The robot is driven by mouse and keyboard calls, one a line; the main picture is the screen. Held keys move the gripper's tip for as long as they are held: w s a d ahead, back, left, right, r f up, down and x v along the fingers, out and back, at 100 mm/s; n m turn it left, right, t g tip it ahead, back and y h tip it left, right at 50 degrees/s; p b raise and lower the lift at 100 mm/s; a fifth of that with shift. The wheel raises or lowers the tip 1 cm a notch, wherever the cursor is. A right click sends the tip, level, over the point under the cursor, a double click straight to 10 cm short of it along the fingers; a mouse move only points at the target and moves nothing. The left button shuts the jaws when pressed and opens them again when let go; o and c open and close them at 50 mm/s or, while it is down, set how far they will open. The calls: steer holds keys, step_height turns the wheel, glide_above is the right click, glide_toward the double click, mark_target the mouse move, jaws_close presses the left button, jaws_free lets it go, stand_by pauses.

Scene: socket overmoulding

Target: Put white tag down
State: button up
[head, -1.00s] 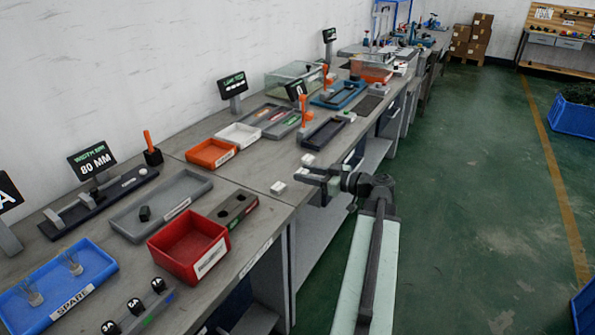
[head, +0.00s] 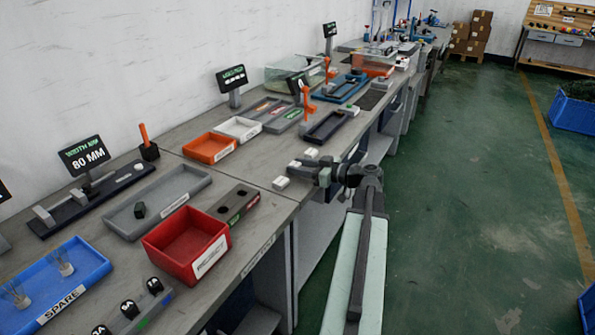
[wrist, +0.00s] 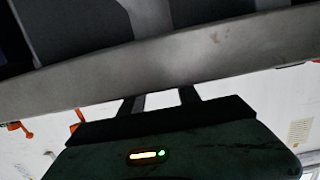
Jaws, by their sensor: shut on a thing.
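A small white tag (head: 294,163) shows at the tips of my gripper (head: 299,168) in the head view, over the front edge of the grey workbench (head: 255,178). My gripper is shut on it. I cannot tell whether the tag touches the bench top. In the wrist view my dark gripper (wrist: 160,105) points at the bench edge, and the tag is hidden there.
One small white block (head: 281,183) lies near the bench edge, and another (head: 311,152) lies just behind my gripper. A dark tray (head: 308,137), a white tray (head: 256,133) and an orange tray (head: 231,154) stand farther back. Bare bench lies left of the gripper.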

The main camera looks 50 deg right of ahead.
steer(key=shift+f, duration=0.1)
steer(key=o, duration=0.9)
steer(key=shift+f+b, duration=0.1)
steer(key=shift+b, duration=0.2)
steer(key=o, duration=0.4)
